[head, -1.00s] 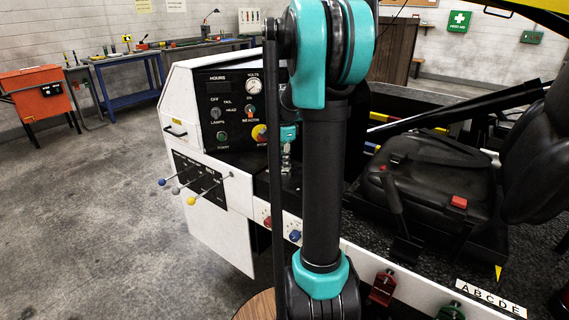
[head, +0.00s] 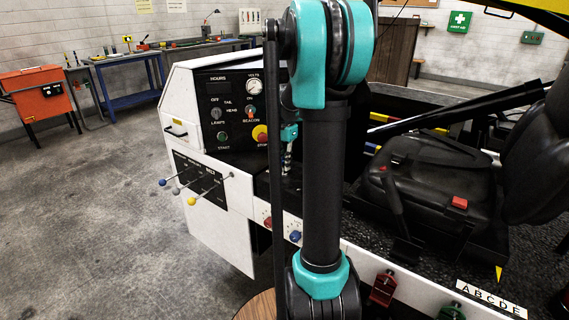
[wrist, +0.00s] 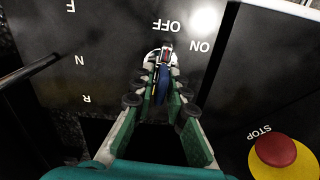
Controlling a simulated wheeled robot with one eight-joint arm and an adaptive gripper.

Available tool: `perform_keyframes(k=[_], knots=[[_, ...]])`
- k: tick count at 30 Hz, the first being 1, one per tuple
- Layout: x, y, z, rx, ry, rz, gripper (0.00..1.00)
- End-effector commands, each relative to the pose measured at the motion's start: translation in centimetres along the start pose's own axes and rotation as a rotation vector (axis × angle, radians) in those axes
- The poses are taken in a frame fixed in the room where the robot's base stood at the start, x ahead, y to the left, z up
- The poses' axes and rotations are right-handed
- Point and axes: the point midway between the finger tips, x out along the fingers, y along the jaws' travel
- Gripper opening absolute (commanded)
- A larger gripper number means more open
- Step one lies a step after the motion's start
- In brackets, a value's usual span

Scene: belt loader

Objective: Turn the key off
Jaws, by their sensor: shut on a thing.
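In the wrist view, a key with a blue head (wrist: 162,88) sits in a round silver switch (wrist: 161,54) on a black panel. OFF is printed just above the switch and ON to its upper right. The key's head runs nearly upright in that picture, roughly in line with OFF. My gripper (wrist: 163,74) has its green-padded fingers on both sides of the key, shut on it. The fingertips are close to the switch and hide part of it. In the head view, part of my gripper (head: 288,160) shows beside my arm; the key is hidden there.
A red stop button on a yellow base (wrist: 278,152) is at the lower right of the wrist view. A dark lever (wrist: 30,72) reaches in from the left beside the letters F, N, R. The black seat (head: 430,170) stands right of my arm in the head view.

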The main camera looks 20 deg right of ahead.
Motion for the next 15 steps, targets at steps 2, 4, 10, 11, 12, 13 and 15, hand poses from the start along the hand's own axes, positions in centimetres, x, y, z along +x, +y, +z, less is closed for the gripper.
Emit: perform_keyframes(k=[2, 4, 10, 11, 12, 13, 15], knots=[[-0.02, -0.05, -0.01, -0.026, 0.000, 0.000, 0.00], [-0.02, -0.07, -0.01, -0.046, 0.000, 0.000, 0.00], [-0.02, -0.09, -0.01, -0.086, 0.000, 0.000, 0.00], [-0.02, -0.09, -0.01, -0.090, 0.000, 0.000, 0.00], [-0.02, -0.10, -0.01, -0.094, 0.000, 0.000, 0.00], [-0.02, -0.10, -0.01, -0.096, 0.000, 0.000, 0.00], [-0.02, -0.10, -0.01, -0.101, 0.000, 0.000, 0.00]])
